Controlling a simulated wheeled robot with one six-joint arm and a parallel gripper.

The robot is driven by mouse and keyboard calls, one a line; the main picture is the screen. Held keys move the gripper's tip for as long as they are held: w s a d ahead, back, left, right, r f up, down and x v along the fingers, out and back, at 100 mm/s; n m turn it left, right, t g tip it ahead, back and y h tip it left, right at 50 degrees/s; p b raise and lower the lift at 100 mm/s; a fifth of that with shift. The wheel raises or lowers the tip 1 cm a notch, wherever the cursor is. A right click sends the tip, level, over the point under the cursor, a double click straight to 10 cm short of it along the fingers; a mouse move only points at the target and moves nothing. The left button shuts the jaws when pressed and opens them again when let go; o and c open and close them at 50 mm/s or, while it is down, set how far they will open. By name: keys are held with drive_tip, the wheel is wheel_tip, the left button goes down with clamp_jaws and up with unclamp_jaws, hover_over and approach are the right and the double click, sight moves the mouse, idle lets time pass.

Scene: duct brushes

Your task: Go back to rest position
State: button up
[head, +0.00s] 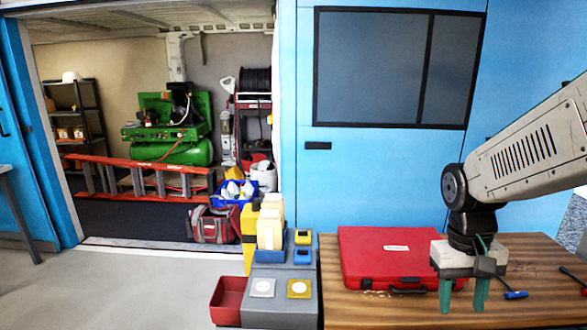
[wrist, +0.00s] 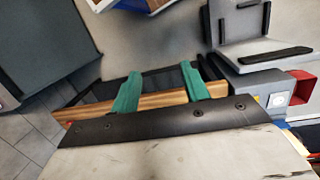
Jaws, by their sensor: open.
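My gripper (head: 463,296) is at the right in the head view, pointing down over the front of the wooden table (head: 540,262). Its two green fingers are spread apart with nothing seen between them. The fingers also show in the wrist view (wrist: 160,90), apart, with a strip of wood behind them. A closed red case (head: 375,250) lies on the table to the left of my gripper. A blue-tipped tool (head: 515,295) lies on the table just right of the fingers, apart from them.
Left of the table, a grey stand (head: 285,306) bears a red bin (head: 229,298), white and gold square pieces and upright cream and yellow items (head: 269,225). Another tool (head: 572,275) lies at the right edge. Grey floor (head: 140,285) is open at the left.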

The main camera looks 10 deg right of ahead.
drive_tip(key=s+a+r+n+t, duration=0.3)
drive_tip(key=s+a+r, duration=0.4)
drive_tip(key=a, duration=0.4)
drive_tip(key=shift+s+r+y, duration=0.15)
drive_tip(key=shift+r+y, duration=0.15)
drive_tip(key=shift+r, duration=0.15)
